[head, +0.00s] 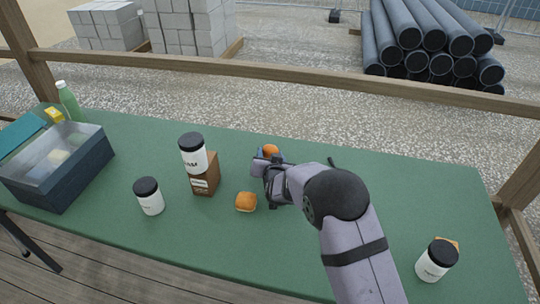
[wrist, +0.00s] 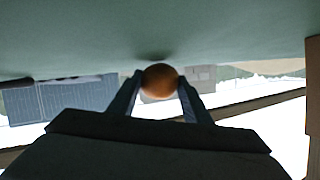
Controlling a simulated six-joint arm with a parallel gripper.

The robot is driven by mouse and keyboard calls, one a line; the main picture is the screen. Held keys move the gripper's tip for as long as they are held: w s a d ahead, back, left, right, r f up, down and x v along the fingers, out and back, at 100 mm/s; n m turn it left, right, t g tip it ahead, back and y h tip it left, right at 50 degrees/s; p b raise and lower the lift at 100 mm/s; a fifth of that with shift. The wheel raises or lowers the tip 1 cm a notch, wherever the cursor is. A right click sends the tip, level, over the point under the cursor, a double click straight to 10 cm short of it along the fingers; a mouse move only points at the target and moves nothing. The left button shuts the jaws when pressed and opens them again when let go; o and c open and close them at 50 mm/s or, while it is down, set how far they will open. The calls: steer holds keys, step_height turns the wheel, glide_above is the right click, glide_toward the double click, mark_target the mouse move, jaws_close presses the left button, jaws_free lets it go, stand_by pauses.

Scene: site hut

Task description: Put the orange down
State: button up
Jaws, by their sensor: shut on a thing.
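The orange (head: 271,150) is near the far edge of the green table (head: 400,185), partly hidden by my gripper (head: 267,157) in the head view. In the wrist view, which looks upside down, the orange (wrist: 159,82) sits between the two fingertips of my gripper (wrist: 159,88). The fingers are shut on it from both sides. The table surface (wrist: 80,30) is close to the orange, with a dark shadow beside it. I cannot tell whether the orange touches the table.
A brown box (head: 205,176), a white jar (head: 193,153) with a black lid and another jar (head: 149,196) stand farther left. A dark bin (head: 75,183) and green bottle (head: 69,101) are far left; another jar (head: 436,260) is at right.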

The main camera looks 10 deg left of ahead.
steer(key=shift+f, duration=0.1)
steer(key=shift+f, duration=0.15)
steer(key=o, duration=1.1)
steer(key=shift+o, duration=0.2)
steer(key=shift+r, duration=0.25)
steer(key=b+v, duration=0.1)
steer(key=v, duration=1.1)
steer(key=shift+d, duration=0.1)
